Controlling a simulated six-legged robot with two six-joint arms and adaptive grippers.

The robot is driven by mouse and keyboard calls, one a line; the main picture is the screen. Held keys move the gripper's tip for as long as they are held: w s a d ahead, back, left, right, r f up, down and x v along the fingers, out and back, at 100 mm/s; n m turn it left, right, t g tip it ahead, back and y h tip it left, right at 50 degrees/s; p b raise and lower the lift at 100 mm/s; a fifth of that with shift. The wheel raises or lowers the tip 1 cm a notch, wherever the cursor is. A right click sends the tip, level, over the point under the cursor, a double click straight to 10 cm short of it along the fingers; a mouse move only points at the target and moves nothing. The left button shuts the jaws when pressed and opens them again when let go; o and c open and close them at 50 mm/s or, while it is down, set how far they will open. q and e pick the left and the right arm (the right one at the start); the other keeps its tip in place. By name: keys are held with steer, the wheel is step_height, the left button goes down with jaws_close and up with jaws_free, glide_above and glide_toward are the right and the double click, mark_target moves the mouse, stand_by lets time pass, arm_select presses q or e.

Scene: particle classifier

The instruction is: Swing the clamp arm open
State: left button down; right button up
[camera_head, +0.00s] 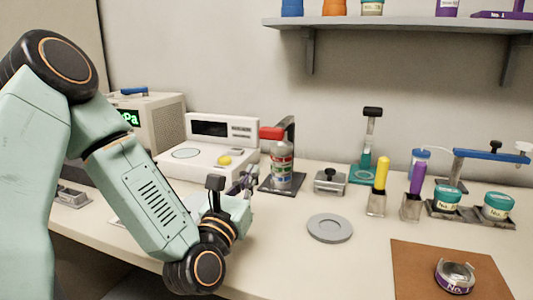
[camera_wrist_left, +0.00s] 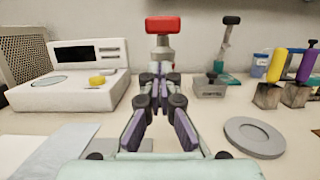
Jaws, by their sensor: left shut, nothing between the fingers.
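A red-ended arm (camera_head: 272,133), likely the clamp arm, reaches from a dark upright post (camera_head: 289,135) over a grey stacked cylinder (camera_head: 281,168) with coloured bands. The stack stands on a dark base plate. In the left wrist view the red end (camera_wrist_left: 163,24) shows straight ahead, above my fingertips, and my fingers hide most of the stack. My left gripper (camera_head: 250,178) is shut and empty, in front of and left of the stack, below the height of the red end. It also shows in the left wrist view (camera_wrist_left: 160,78). My right gripper is not in view.
A white instrument (camera_head: 210,150) with a yellow button stands left of the stack. A small grey block (camera_head: 330,182) stands to the right, with a grey disc (camera_head: 330,228) in front. Yellow and purple handled tools (camera_head: 380,175), jars and a blue bar (camera_head: 490,155) are farther right.

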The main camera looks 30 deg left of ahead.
arm_select(q)
steer(key=b+x, duration=0.1)
steer(key=x, duration=0.9)
steer(key=shift+w+a, duration=0.1)
steer(key=shift+w, duration=0.05)
